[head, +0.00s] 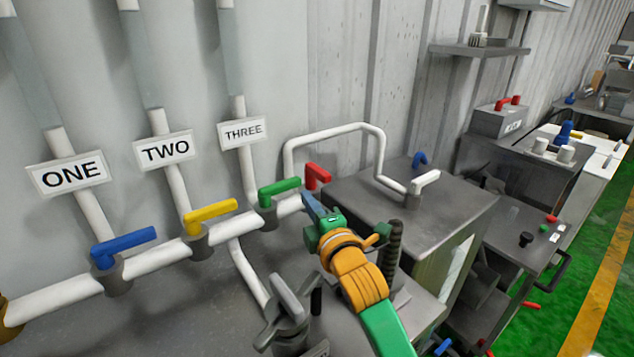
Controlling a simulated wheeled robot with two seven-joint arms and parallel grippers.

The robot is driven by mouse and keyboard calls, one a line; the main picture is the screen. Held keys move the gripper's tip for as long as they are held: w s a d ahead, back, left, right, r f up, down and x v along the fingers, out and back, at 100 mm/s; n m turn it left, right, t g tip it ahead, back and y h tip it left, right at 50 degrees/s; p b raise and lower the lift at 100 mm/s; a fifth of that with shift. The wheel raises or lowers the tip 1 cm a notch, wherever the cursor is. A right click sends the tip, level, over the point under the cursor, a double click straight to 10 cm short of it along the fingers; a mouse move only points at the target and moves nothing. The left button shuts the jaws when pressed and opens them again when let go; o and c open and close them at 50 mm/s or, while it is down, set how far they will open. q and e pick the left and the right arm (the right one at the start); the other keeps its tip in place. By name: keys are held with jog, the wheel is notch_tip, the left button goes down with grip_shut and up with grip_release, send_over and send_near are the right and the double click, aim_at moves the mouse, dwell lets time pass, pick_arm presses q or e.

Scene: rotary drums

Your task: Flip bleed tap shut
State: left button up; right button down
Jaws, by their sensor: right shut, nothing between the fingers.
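No tap carries a readable bleed label. A white tap handle (425,180) stands on the grey cabinet to the right. My left gripper is not in view.
Signs ONE (70,174), TWO (165,150) and THREE (242,132) hang on the vertical pipes. A bent white pipe (335,131) arches onto the cabinet (450,213). A grey metal clamp-like fitting (288,312) stands at the front. Open green floor lies at the right.

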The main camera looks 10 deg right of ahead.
aim_at(325, 181)
jog(key=w+d+p, duration=0.1)
jog(key=w+d, duration=0.2)
jog(key=w, duration=0.3)
jog(key=shift+p, duration=0.3)
jog(key=shift+w+d+r+p, duration=0.15)
jog(key=shift+d+p, duration=0.3)
jog(key=shift+d, duration=0.6)
